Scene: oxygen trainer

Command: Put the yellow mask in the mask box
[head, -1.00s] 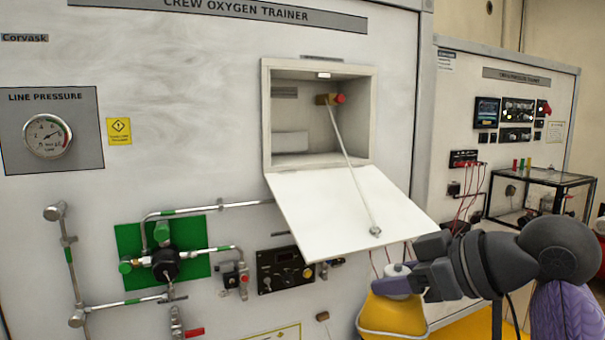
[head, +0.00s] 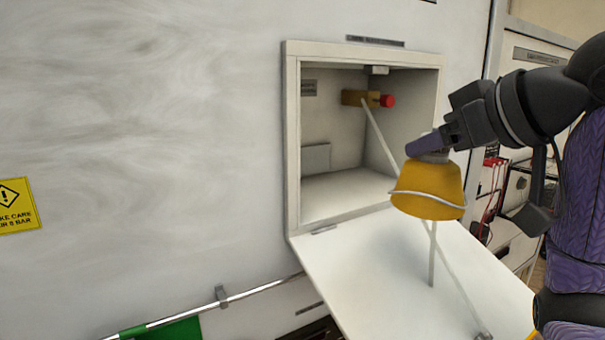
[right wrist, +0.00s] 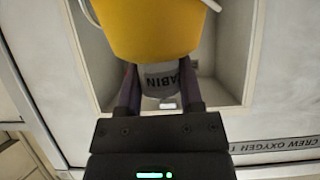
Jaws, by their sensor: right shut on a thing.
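The yellow mask (head: 427,188) is a yellow cup with a white strap around it and a grey top. My right gripper (head: 428,146) is shut on its top and holds it in the air, in front of the right part of the box opening. The mask box (head: 292,150) is an open recess in the white wall panel. Its lid (head: 400,290) hangs down and outward. In the right wrist view the mask (right wrist: 147,25) is between the fingers of the gripper (right wrist: 160,85), with the box behind it. My left gripper is not in view.
A yellow block with a red knob (head: 387,101) sits on the box's back wall. A thin stay rod (head: 376,132) runs from there to the lid, passing behind the mask. The box floor (head: 345,192) looks clear. A pipe (head: 250,293) runs below.

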